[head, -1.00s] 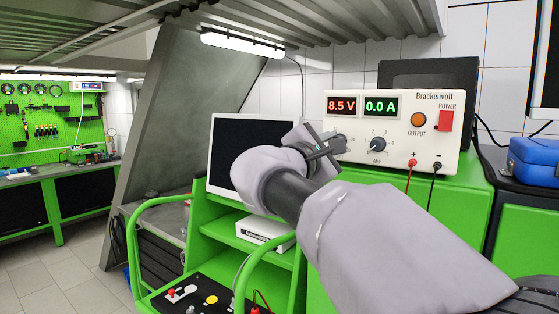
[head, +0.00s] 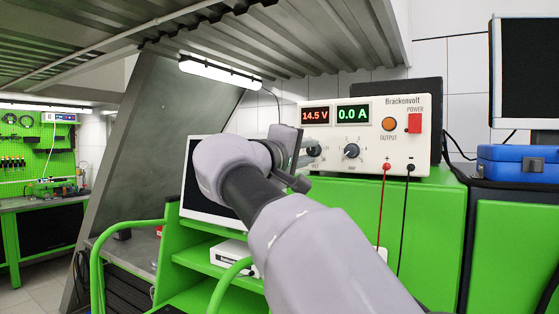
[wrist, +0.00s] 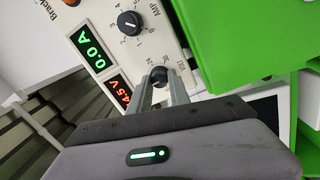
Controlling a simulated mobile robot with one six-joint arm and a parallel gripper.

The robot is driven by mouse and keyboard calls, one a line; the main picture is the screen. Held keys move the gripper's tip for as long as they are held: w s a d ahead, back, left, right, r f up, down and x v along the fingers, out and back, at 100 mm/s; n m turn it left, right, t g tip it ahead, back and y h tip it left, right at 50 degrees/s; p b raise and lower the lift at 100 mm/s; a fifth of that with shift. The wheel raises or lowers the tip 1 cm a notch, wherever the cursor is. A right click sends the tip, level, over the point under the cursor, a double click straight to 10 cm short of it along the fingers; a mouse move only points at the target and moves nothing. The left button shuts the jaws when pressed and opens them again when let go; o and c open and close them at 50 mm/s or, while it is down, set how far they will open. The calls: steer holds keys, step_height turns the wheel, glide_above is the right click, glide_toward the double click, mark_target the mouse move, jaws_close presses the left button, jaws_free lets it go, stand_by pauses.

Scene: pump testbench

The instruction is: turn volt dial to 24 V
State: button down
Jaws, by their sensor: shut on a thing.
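The Brackenvolt power supply (head: 365,130) stands on a green cabinet. Its red voltage display (head: 316,116) reads 14.5 V and its green current display (head: 353,114) reads 0.0 A. The volt dial (wrist: 158,74) is a dark round knob, seen in the wrist view between my fingers. In the head view the dial (head: 313,151) is partly hidden behind my gripper (head: 303,165). My gripper (wrist: 163,92) is shut on the volt dial, with one finger on each side of it.
The amp dial (head: 352,151) sits right of the volt dial. An orange output button (head: 389,124), a red power switch (head: 414,123) and red and black leads (head: 386,190) are farther right. A monitor (head: 192,200) stands left, behind my arm. A blue case (head: 530,163) lies at the right.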

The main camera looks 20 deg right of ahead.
steer(key=m+b, duration=0.1)
steer(key=m, duration=0.3)
steer(key=shift+m, duration=0.4)
steer(key=m+b, duration=0.1)
steer(key=m, duration=0.2)
steer(key=shift+m+g, duration=0.3)
steer(key=shift+m, duration=0.1)
steer(key=m+b, duration=0.1)
steer(key=m, duration=0.3)
steer(key=shift+r, duration=0.1)
steer(key=shift+r+m+y+b, duration=0.1)
steer(key=shift+m+y+b, duration=0.3)
steer(key=shift+m, duration=1.6)
steer(key=c, duration=1.2)
jaws_free()
steer(key=shift+s+a, duration=0.1)
